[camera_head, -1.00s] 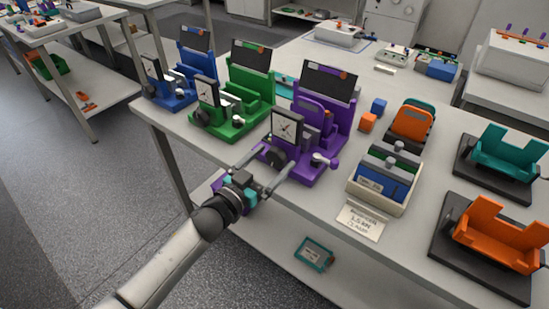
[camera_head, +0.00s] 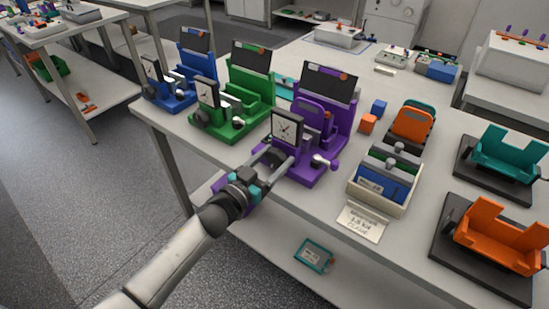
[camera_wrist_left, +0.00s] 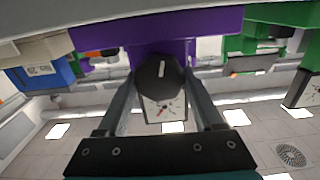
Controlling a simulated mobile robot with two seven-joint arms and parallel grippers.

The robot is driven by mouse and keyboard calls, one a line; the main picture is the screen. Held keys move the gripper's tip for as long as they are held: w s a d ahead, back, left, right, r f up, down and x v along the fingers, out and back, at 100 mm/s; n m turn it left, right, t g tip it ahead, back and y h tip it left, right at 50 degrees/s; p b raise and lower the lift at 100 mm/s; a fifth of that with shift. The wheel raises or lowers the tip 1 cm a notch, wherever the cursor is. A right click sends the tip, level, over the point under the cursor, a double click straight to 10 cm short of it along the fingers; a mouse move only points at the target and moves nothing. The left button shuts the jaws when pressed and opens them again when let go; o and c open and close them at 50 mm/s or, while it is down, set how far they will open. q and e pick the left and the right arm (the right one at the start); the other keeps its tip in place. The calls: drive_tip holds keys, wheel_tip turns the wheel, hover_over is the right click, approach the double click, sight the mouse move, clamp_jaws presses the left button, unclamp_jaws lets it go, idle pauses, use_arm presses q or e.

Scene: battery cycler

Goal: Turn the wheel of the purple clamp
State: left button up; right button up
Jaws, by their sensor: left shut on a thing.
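The purple clamp (camera_head: 312,118) stands at the front edge of the table, with a square dial (camera_head: 287,129) on its front. Its dark round wheel (camera_wrist_left: 160,82), with a white mark, sits below the dial, facing my left arm. In the head view the wheel is mostly hidden between my fingers. My left gripper (camera_head: 273,157) reaches in from the front left and is shut on the wheel. In the wrist view its two fingers lie on either side of the wheel, and the dial shows beyond it. My right gripper is not in view.
A green clamp (camera_head: 236,107) and a blue clamp (camera_head: 182,84) stand to the left. Orange and blue cubes (camera_head: 368,122) lie to the right, beside a bin of plates (camera_head: 384,188). Orange and teal cradles stand farther right. A label card (camera_head: 362,222) lies at the front edge.

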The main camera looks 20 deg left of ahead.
use_arm(q)
drive_tip(key=c, duration=0.5)
drive_tip(key=shift+m, duration=1.2)
drive_tip(key=shift+m+p, duration=0.35)
drive_tip(key=shift+m, duration=0.55)
drive_tip(key=o, duration=1.4)
drive_tip(key=shift+s, duration=0.15)
drive_tip(key=p+v, duration=0.1)
drive_tip(key=v, duration=1.4)
